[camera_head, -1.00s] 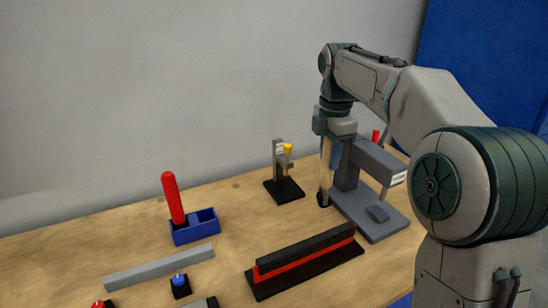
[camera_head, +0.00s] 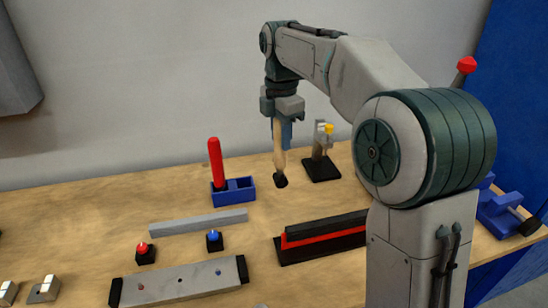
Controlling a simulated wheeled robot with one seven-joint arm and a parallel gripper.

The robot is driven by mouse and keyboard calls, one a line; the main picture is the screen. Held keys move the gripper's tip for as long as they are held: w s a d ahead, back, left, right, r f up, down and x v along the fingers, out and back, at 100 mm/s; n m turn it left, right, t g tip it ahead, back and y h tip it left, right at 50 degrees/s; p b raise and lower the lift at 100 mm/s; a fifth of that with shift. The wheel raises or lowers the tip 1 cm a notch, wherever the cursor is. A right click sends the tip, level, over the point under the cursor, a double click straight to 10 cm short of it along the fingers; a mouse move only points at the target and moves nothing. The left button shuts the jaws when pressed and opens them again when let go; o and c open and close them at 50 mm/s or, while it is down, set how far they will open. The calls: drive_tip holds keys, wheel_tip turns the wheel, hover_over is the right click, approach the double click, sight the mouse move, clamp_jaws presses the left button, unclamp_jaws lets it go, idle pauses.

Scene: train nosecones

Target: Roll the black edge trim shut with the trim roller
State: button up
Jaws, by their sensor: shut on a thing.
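The black edge trim (camera_head: 325,228) is a long dark bar along the top of a red strip (camera_head: 328,239) on a black base, in the right half of the bench. My gripper (camera_head: 284,132) points down and is shut on the trim roller, which has a pale wooden handle (camera_head: 279,150) and a dark end (camera_head: 281,181). The roller hangs nearly upright behind the trim's left end, apart from it. I cannot tell exactly how far its dark end is above the bench.
A blue holder (camera_head: 240,192) with a red-handled tool (camera_head: 214,160) stands left of the roller. A dark stand with a yellow knob (camera_head: 329,129) is to its right. A grey bar (camera_head: 198,222), red and blue buttons and a grey plate (camera_head: 180,284) lie at front left.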

drive_tip(key=s+d+r+p, duration=0.1)
drive_tip(key=s+p, duration=0.2)
drive_tip(key=s, duration=0.3)
drive_tip(key=s+d+r+p, duration=0.1)
drive_tip(key=s+d+p, duration=0.1)
drive_tip(key=s, duration=0.4)
drive_tip(key=shift+s+d+r+p, duration=0.25)
drive_tip(key=shift+r+p, duration=0.15)
drive_tip(key=shift+p, duration=0.15)
drive_tip(key=shift+a, duration=0.1)
drive_tip(key=shift+f+b, duration=1.55)
drive_tip(key=shift+f, duration=0.95)
drive_tip(key=shift+w+d, duration=0.2)
drive_tip(key=shift+d, duration=0.5)
drive_tip(key=shift+w+d, duration=0.2)
drive_tip(key=shift+d, duration=0.7)
